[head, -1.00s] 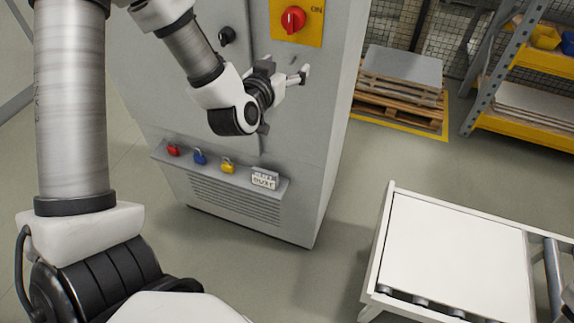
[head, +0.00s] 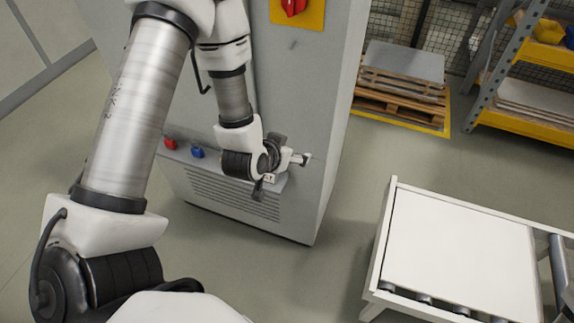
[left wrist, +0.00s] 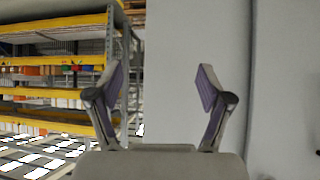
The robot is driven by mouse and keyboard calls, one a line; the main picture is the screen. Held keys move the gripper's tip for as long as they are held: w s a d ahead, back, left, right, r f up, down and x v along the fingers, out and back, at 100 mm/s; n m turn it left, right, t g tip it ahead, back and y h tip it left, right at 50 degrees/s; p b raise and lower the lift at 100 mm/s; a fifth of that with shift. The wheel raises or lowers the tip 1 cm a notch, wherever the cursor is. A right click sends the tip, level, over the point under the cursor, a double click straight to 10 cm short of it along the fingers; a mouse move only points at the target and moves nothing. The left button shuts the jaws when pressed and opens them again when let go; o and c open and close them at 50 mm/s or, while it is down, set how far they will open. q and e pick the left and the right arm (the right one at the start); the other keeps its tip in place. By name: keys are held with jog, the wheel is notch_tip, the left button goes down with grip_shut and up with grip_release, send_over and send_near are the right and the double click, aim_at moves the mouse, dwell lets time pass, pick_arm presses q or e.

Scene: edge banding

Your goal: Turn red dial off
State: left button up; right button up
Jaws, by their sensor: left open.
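The red dial (head: 292,6) sits on a yellow plate (head: 313,15) on the grey cabinet's front, cut off by the top edge of the head view. My left gripper (head: 303,160) is in front of the cabinet, well below the dial and apart from it. In the left wrist view its two fingers (left wrist: 206,90) are spread and empty, with the plain cabinet face behind. The dial does not show in the left wrist view. My right gripper is not in view.
The grey cabinet (head: 340,60) has a ledge with a red padlock (head: 170,143) and a blue padlock (head: 197,152). A white-topped roller table (head: 460,245) stands at right. Pallets (head: 400,90) and a shelf rack (head: 535,100) are behind. The floor between is clear.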

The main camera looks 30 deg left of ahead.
pick_arm(q)
jog(key=shift+g, duration=0.6)
jog(key=f, duration=0.1)
jog(key=s+f, duration=0.1)
jog(key=s+d+f, duration=0.1)
jog(key=f, duration=0.1)
jog(key=shift+s+f, duration=0.1)
jog(key=shift+b, duration=0.3)
